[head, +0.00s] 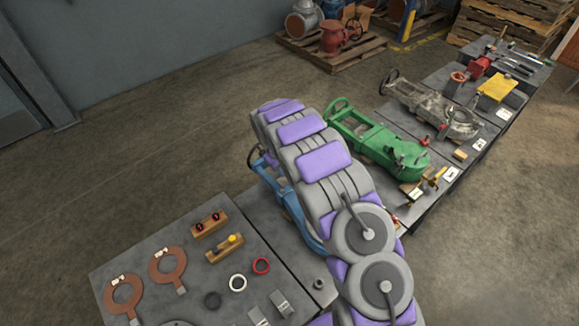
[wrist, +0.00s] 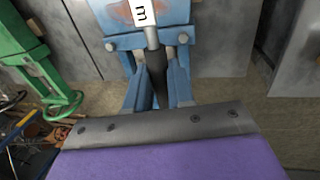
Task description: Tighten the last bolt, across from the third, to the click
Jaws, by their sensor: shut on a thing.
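The blue valve body (head: 288,203) shows in part behind my arm in the head view. In the wrist view its blue flange (wrist: 125,40) fills the top middle, with a silver bolt head (wrist: 110,46) at the left and another (wrist: 183,38) at the right. My gripper (wrist: 156,122) shows as a dark grey edge above a purple pad. It is shut on a tool, seemingly a wrench, with a black handle (wrist: 156,78) and silver shaft. The shaft runs up to the flange under a white tag (wrist: 145,12). The tool's far end and its seat on a bolt are hidden.
A green valve (head: 378,145) and a grey valve (head: 430,105) lie on the benches beyond. Floor at left is clear.

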